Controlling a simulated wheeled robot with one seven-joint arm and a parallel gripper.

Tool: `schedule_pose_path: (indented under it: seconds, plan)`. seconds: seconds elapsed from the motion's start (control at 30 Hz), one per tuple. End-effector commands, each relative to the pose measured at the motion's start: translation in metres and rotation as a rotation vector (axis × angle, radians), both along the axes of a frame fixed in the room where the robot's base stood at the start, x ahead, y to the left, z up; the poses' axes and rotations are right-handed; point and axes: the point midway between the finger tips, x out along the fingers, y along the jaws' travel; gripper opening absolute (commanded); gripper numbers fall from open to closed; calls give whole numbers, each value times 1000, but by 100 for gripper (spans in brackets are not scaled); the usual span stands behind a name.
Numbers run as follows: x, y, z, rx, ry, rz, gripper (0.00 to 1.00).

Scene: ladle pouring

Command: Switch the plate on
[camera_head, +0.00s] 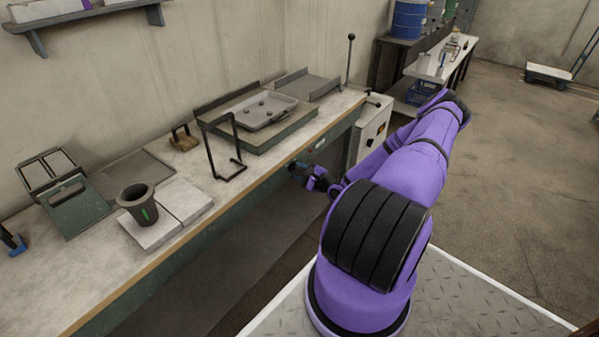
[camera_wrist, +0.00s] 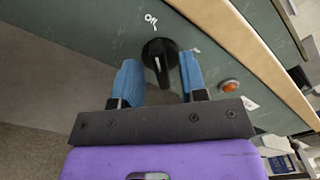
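A round black knob (camera_wrist: 160,54) with a raised bar is on the green front panel in the wrist view. A small white label (camera_wrist: 151,20) sits just above it; I cannot read it surely. My gripper (camera_wrist: 160,78) is open, its blue fingers on either side of the knob with gaps showing. An orange-red lamp (camera_wrist: 229,86) is right of the knob, and I cannot tell if it is lit. In the head view my gripper (camera_head: 299,171) is at the bench front, below the plate (camera_head: 262,128), which bears a grey tray (camera_head: 276,119) with several small lumps. The knob is hidden there.
A black wire frame (camera_head: 217,152) stands at the bench edge near my gripper. A dark cup (camera_head: 136,204) stands on pale slabs (camera_head: 187,201) farther left. A grey cabinet (camera_head: 371,132) is beyond the bench's right end. The space below the bench front is open.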

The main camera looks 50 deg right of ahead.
Motion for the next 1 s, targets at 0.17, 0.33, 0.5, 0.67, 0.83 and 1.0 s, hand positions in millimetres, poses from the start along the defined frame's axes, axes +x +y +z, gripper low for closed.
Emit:
schedule_pose_path:
  seconds: [0.17,0.33,0.5,0.67,0.83,1.0]
  plan:
    - [2,0,0,0,0,0,39]
    - [1,0,0,0,0,0,26]
    - [1,0,0,0,0,0,0]
    - [1,0,0,3,0,0,0]
    - [1,0,0,38,4,1,0]
    - [2,-1,0,124,9,2,0]
